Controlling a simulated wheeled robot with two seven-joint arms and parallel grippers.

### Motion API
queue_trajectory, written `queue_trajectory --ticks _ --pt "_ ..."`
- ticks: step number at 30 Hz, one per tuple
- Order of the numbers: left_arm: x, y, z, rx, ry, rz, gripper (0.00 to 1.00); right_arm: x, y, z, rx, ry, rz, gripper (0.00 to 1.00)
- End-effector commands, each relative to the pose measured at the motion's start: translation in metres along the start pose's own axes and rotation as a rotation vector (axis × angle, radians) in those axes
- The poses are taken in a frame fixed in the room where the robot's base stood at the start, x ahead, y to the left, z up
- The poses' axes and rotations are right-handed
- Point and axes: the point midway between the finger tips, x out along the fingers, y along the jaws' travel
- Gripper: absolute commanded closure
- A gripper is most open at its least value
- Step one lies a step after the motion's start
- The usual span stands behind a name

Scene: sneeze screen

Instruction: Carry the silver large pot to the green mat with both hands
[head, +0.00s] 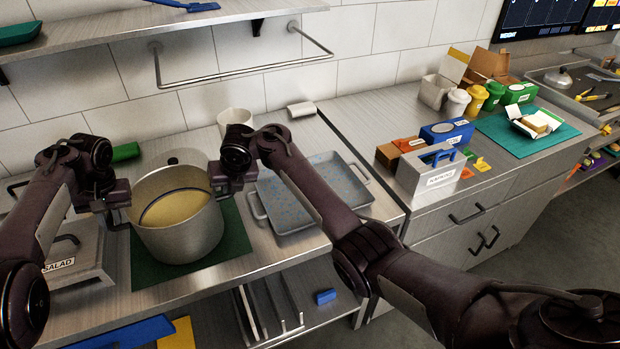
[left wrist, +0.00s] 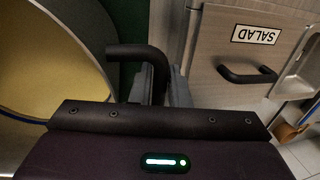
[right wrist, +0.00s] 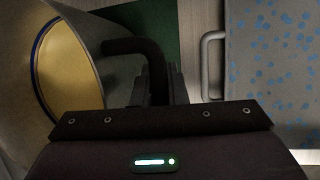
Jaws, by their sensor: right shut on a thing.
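The silver large pot (head: 180,232) stands upright over the green mat (head: 236,238) on the steel counter, with yellowish contents inside. I cannot tell whether its base touches the mat. My left gripper (head: 118,208) is at the pot's left handle; the black handle (left wrist: 135,52) runs between its fingers in the left wrist view, and they look closed on it. My right gripper (head: 222,182) is shut on the right handle (right wrist: 130,46). The pot's far side and much of the mat behind it are hidden.
A box labelled SALAD (head: 75,265) is close on the left. A speckled blue tray (head: 310,195) lies close on the right, partly behind my right arm. A white cup (head: 234,119) stands behind. A teal mat (head: 545,145) with goods is on the far right counter.

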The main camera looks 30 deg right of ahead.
Motion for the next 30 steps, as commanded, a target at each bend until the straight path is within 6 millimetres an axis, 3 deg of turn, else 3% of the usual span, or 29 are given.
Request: queue_trajectory --ticks 5,11,12,17,30 --pt "0.000 0.000 0.000 0.000 -0.001 0.000 0.62 0.000 0.001 0.000 -0.003 0.001 -0.001 1.00" --pt "0.001 0.001 0.000 0.002 0.000 0.001 0.62 0.000 0.001 -0.001 -0.004 0.002 0.000 1.00" --pt "0.006 0.002 0.003 0.003 -0.008 0.001 0.62 0.004 -0.001 -0.005 -0.004 0.012 -0.005 0.84" --pt "0.004 0.002 0.002 0.003 -0.006 0.002 0.62 0.003 -0.001 -0.004 -0.003 0.008 -0.003 0.63" --pt "-0.007 0.001 0.000 0.002 0.001 0.002 0.62 -0.006 0.002 0.002 -0.001 0.002 -0.001 0.62"
